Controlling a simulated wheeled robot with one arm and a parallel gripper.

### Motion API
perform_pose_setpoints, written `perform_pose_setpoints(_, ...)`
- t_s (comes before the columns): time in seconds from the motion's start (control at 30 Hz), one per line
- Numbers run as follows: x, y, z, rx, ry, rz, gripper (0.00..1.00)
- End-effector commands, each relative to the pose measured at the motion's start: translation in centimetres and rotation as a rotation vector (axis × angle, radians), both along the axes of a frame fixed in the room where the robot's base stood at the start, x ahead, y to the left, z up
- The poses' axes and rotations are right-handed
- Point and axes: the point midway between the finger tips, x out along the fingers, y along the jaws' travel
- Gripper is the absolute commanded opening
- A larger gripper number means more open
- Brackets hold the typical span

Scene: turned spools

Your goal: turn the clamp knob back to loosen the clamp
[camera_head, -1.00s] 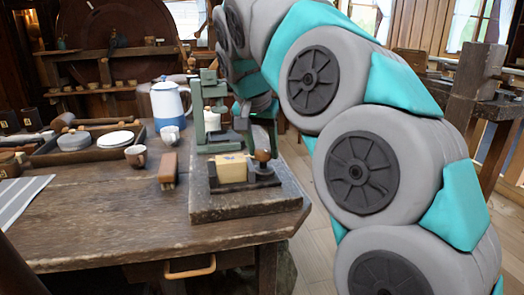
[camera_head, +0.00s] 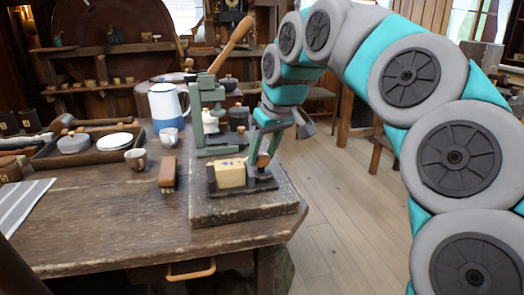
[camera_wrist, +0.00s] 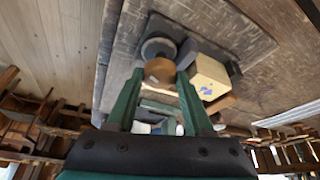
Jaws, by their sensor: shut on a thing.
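The clamp (camera_head: 262,183) is a dark fixture on a thick wooden board, with a round brown wooden knob (camera_head: 263,160) on its right end. A pale yellow block (camera_head: 231,174) sits in the clamp, left of the knob. My gripper (camera_head: 265,150) comes down from the upper right with its teal fingers at the knob. In the wrist view, the knob (camera_wrist: 159,71) lies between the fingertips of my gripper (camera_wrist: 160,78), which is shut on it. The block (camera_wrist: 208,78) is just right of the fingers there. The clamp's screw is largely hidden.
A green press (camera_head: 208,120) with a long wooden lever (camera_head: 230,43) stands just behind the clamp. A brush (camera_head: 168,172), cups and a blue-white jug (camera_head: 166,106) are to the left. The board (camera_head: 240,209) lies near the table's right edge; open floor is beyond.

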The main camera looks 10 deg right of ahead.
Motion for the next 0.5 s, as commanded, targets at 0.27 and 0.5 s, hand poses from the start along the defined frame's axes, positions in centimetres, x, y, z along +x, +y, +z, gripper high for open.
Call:
perform_pose_setpoints(0.27,0.16,-0.02,0.01,0.000,-0.002,0.187,0.00)
perform_pose_setpoints(0.5,0.17,-0.11,0.03,0.001,-0.001,0.274,0.00)
